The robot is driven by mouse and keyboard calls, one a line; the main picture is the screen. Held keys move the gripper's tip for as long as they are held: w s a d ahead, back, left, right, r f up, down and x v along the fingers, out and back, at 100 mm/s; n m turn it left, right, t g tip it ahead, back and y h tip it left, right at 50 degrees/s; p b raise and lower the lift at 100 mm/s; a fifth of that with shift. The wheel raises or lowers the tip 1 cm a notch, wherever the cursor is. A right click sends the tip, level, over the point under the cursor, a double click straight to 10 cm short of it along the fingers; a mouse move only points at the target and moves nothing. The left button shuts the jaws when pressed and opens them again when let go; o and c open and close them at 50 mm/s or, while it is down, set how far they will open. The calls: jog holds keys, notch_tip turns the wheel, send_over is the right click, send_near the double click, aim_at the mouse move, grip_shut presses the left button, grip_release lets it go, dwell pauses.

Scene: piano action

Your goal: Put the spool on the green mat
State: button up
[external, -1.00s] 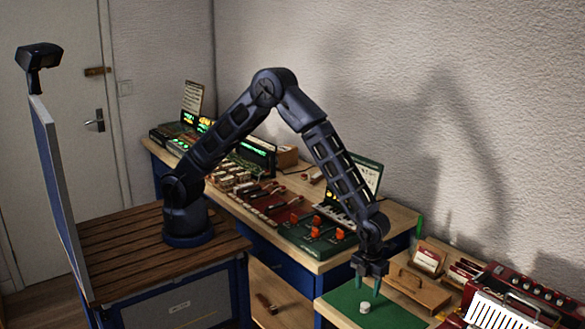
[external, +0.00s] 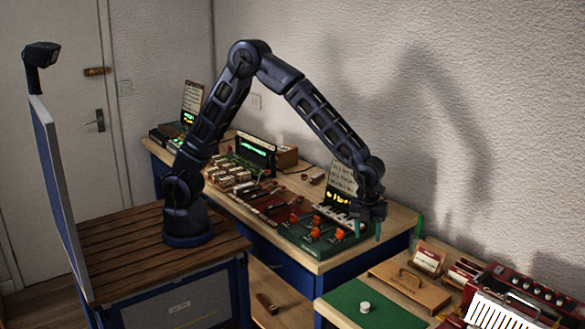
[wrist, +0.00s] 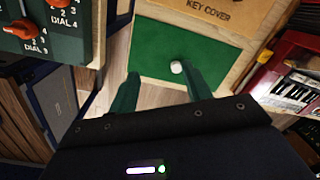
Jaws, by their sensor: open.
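The spool (external: 365,307) is a small white cylinder standing on the green mat (external: 345,298) on the near right bench. In the wrist view the spool (wrist: 177,67) sits on the right part of the green mat (wrist: 150,45), close beside one fingertip in the picture. My gripper (external: 368,232) is open and empty, raised above and behind the mat near the end of the longer bench. In the wrist view its two green fingers (wrist: 160,82) are spread apart with nothing between them.
A wooden key cover (external: 410,288) lies behind the mat. A red accordion-like instrument (external: 515,295) stands at the right. A green panel with orange dials (external: 312,232) is on the longer bench. A gap with floor separates the benches.

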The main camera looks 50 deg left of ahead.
jog(key=w+a+r+n+t, duration=0.1)
jog(key=w+a+r+n, duration=0.25)
jog(key=a+r, duration=0.4)
jog(key=w+a+r+n, duration=0.3)
jog(key=a+r+n, duration=0.15)
jog(key=a, duration=0.55)
jog(key=a+r+n+t, duration=0.1)
jog(key=a+r+n, duration=0.25)
jog(key=a, duration=0.55)
jog(key=a+r+n, duration=0.3)
jog(key=a+r, duration=0.1)
jog(key=a, duration=0.4)
jog(key=s+a+r+n+t, duration=0.1)
jog(key=s+a+n, duration=0.7)
jog(key=a, duration=0.4)
jog(key=s+a+r+n+t, duration=0.1)
jog(key=s+a+r+n, duration=0.1)
jog(key=s+a+n, duration=0.5)
jog(key=s+a, duration=0.3)
jog(key=a, duration=0.1)
jog(key=shift+s+a+n, duration=0.2)
jog(key=shift+a+n, duration=0.15)
